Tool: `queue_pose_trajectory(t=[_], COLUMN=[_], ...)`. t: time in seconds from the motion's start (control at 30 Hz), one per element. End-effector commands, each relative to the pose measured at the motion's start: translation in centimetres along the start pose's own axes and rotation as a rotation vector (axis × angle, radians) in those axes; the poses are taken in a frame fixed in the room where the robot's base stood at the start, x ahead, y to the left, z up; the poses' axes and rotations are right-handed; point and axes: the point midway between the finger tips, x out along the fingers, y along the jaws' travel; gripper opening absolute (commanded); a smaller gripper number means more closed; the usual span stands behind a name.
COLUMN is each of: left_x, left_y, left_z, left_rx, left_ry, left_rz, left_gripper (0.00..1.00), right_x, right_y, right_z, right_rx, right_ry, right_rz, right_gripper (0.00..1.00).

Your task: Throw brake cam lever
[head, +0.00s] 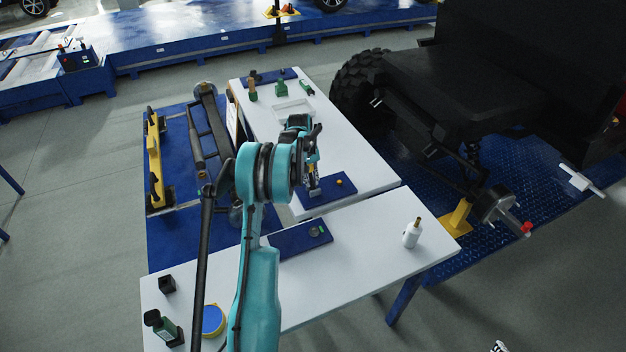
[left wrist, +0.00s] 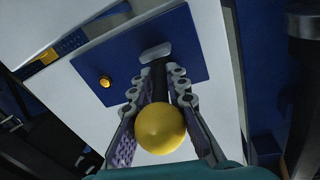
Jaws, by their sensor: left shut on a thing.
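The brake cam lever (left wrist: 160,128) has a yellow ball knob on a dark shaft in the left wrist view. It rises from a grey slot piece (left wrist: 156,51) on a blue plate (left wrist: 195,62). My left gripper (left wrist: 162,82) is shut on the shaft, one finger on each side, with the knob between the fingers on the palm side. In the head view my left gripper (head: 313,180) reaches down to the blue plate (head: 326,198) on the white table. The lever itself is mostly hidden there by my gripper. My right gripper is not in view.
A small yellow button (head: 339,182) sits on the plate beside the lever. A second blue plate (head: 290,241) lies on the nearer white table (head: 360,250). A white bottle (head: 412,233) stands at right. A black vehicle with a bare hub (head: 494,206) is beyond the tables.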

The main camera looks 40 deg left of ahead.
Motion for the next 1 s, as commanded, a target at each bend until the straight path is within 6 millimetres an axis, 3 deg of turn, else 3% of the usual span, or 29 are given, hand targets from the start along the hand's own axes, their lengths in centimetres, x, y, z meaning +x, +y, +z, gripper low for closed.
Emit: queue_pose_trajectory(t=[0.6,1.0], left_x=[1.0,1.3], left_y=[-3.0,-3.6], left_z=[0.5,0.7], left_rx=[-0.003,0.000], left_ry=[0.098,0.125], left_rz=[0.480,0.625], left_gripper=[0.00,0.00], right_x=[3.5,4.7], right_y=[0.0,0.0], right_z=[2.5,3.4], right_rx=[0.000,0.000], right_ry=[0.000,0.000], right_rz=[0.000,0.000], right_gripper=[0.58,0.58])
